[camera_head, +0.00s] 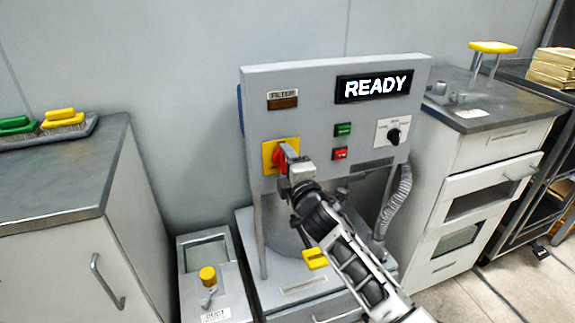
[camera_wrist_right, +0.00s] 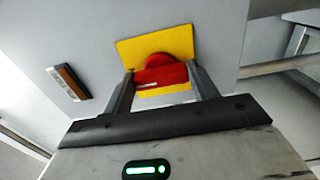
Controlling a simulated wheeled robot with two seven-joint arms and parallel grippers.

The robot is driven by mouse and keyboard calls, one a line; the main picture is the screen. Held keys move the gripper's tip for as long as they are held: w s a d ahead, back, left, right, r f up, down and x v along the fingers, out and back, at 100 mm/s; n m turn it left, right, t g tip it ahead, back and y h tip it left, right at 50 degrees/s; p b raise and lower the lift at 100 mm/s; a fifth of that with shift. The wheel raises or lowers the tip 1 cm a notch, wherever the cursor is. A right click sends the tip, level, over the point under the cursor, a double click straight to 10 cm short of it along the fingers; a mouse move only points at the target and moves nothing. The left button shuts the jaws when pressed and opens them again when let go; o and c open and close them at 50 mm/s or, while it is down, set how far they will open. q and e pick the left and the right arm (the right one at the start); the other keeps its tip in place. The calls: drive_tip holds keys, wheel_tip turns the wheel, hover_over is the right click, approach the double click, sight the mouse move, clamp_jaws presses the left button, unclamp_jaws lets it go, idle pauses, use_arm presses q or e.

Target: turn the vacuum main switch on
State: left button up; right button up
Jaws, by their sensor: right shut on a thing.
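The vacuum main switch is a red rotary handle (camera_head: 279,158) on a yellow square plate (camera_head: 268,147), on the left of the grey machine's front panel. It also shows in the right wrist view as the red handle (camera_wrist_right: 160,74) on the yellow plate (camera_wrist_right: 126,52). My right gripper (camera_head: 285,158) is shut on the red handle, with one finger on each side of it. The fingers hide part of the handle in the head view. A black display (camera_head: 374,86) on the panel reads READY. My left gripper is not in view.
The panel (camera_head: 318,120) also holds a green button (camera_head: 343,129), a red button (camera_head: 340,153), a black selector knob (camera_head: 393,136) and a filter window (camera_head: 283,103). A yellow-knobbed box (camera_head: 208,276) stands below left. Cabinets flank the machine on both sides.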

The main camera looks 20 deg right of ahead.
drive_tip(key=shift+f, duration=0.1)
idle(0.3)
drive_tip(key=o, duration=1)
drive_tip(key=shift+s, duration=0.15)
drive_tip(key=s, duration=1.5)
drive_tip(key=shift+s+d, duration=0.25)
drive_tip(key=shift+s, duration=0.15)
drive_tip(key=s+a+f+m+g+y, duration=0.1)
drive_tip(key=s+a+f+m+g, duration=0.1)
drive_tip(key=s+f+m, duration=0.6)
drive_tip(key=s+a+f+m+g+y, duration=0.2)
drive_tip(key=s+f+m+g, duration=0.3)
drive_tip(key=s+f+m, duration=0.3)
drive_tip(key=shift+s+a+f, duration=0.4)
drive_tip(key=shift+s+a, duration=0.25)
